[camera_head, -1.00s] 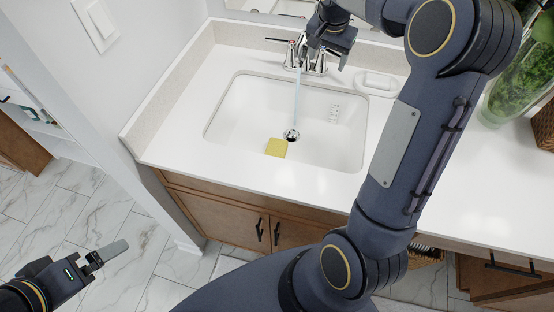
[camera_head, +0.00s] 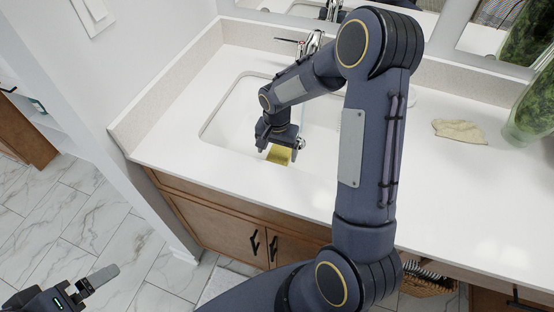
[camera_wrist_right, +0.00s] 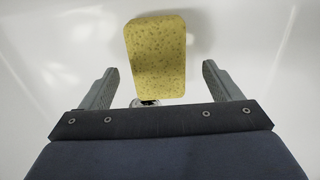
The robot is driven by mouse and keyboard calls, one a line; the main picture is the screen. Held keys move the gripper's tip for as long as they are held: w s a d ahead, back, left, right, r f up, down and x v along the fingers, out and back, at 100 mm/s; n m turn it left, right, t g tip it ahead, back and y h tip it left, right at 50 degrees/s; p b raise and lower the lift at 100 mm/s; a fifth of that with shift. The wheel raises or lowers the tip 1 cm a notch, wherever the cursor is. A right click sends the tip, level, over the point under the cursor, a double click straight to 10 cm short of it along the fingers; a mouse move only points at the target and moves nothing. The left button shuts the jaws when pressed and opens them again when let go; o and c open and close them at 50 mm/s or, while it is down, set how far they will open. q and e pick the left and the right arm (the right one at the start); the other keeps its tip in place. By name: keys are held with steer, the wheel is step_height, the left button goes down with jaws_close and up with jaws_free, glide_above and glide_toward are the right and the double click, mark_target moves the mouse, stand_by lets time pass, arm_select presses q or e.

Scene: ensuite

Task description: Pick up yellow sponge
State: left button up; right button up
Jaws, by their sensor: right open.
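The yellow sponge (camera_head: 279,155) lies in the white sink basin (camera_head: 226,122), near its front wall. My right gripper (camera_head: 279,146) is over the basin, just above and behind the sponge, and partly covers it in the head view. In the right wrist view the sponge (camera_wrist_right: 156,56) shows whole, ahead of and between the two open fingers of my right gripper (camera_wrist_right: 158,85). No finger visibly touches it. My left gripper (camera_head: 92,281) is at the lower left of the head view, far from the sink, over the floor; its jaw opening is unclear.
The faucet (camera_head: 313,44) stands behind the basin, with a stream of water falling beside my right arm. The drain (camera_wrist_right: 145,103) is partly hidden by my gripper.

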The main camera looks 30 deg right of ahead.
mark_target(278, 156)
step_height(278, 156, down, 4)
steer(key=shift+s+r, duration=0.1)
steer(key=shift+r, duration=0.1)
steer(key=c, duration=1.1)
steer(key=shift+o, duration=0.2)
steer(key=shift+r, duration=0.1)
